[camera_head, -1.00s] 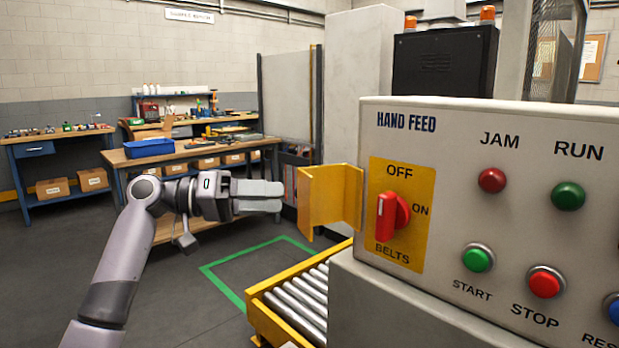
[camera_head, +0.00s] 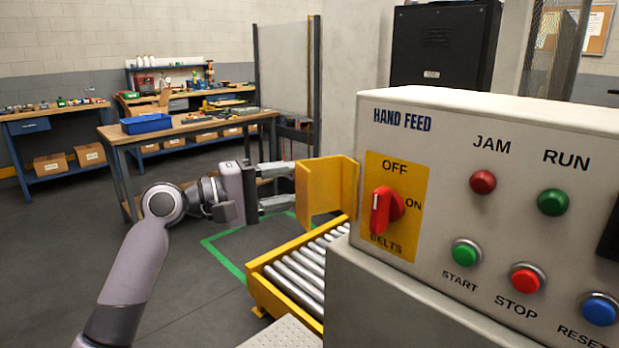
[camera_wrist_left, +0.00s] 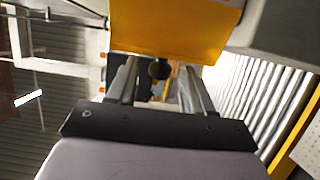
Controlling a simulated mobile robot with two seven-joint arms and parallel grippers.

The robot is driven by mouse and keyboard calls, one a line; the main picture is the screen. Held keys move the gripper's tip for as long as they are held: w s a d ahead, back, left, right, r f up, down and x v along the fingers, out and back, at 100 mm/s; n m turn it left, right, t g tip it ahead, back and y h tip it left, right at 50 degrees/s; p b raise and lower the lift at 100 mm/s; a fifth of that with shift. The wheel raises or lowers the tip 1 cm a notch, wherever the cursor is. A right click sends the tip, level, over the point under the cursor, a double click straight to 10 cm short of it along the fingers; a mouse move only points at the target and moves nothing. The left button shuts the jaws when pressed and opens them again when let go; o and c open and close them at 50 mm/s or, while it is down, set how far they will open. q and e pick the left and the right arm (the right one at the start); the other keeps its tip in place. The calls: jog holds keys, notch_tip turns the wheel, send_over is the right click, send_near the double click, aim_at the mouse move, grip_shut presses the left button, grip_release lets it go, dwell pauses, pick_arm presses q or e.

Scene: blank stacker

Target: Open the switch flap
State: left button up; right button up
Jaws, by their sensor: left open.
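The yellow switch flap (camera_head: 325,188) stands swung out from the left edge of the yellow switch plate (camera_head: 408,172), so the red rotary switch (camera_head: 386,210) is uncovered. My left gripper (camera_head: 294,185) is open, its two fingers apart and pointing at the flap's outer edge from the left. In the left wrist view the flap (camera_wrist_left: 175,28) fills the top middle, beyond the open fingers (camera_wrist_left: 160,75). Whether a fingertip touches the flap I cannot tell. My right gripper is not in view.
The grey control panel (camera_head: 480,130) with several buttons fills the right side. A roller conveyor (camera_head: 297,277) with yellow rails lies below the flap. Workbenches (camera_head: 195,128) stand at the back left. Open floor lies left of my arm.

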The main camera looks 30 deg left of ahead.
aim_at(322, 189)
pick_arm(q)
jog(key=shift+x, duration=2.15)
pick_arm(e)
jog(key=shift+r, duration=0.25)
